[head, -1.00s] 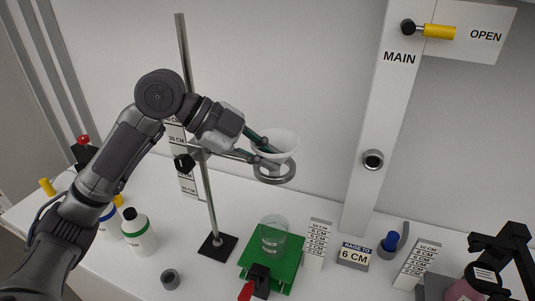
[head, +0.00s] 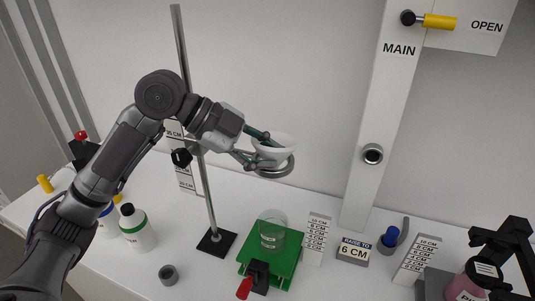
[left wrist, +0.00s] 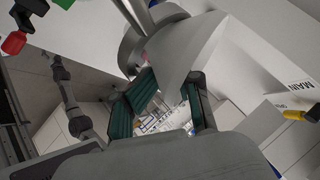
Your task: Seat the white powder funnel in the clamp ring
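The white powder funnel (head: 274,151) sits upright with its lower part in the grey clamp ring (head: 287,169) on the tall rod stand (head: 207,200). In the left wrist view the funnel (left wrist: 192,45) is a large white cone beside the grey ring (left wrist: 132,52). My left gripper (head: 268,147) is at the funnel, one finger along its upper side and one low near the ring. In the left wrist view its green-padded fingers (left wrist: 172,103) stand apart, with a clear gap between them. The funnel's stem is hidden. My right gripper is not in view.
Below the ring, a glass beaker (head: 272,229) stands on a green platform (head: 284,268) with a red-handled jack. A white bottle (head: 138,232) stands left of the rod stand.

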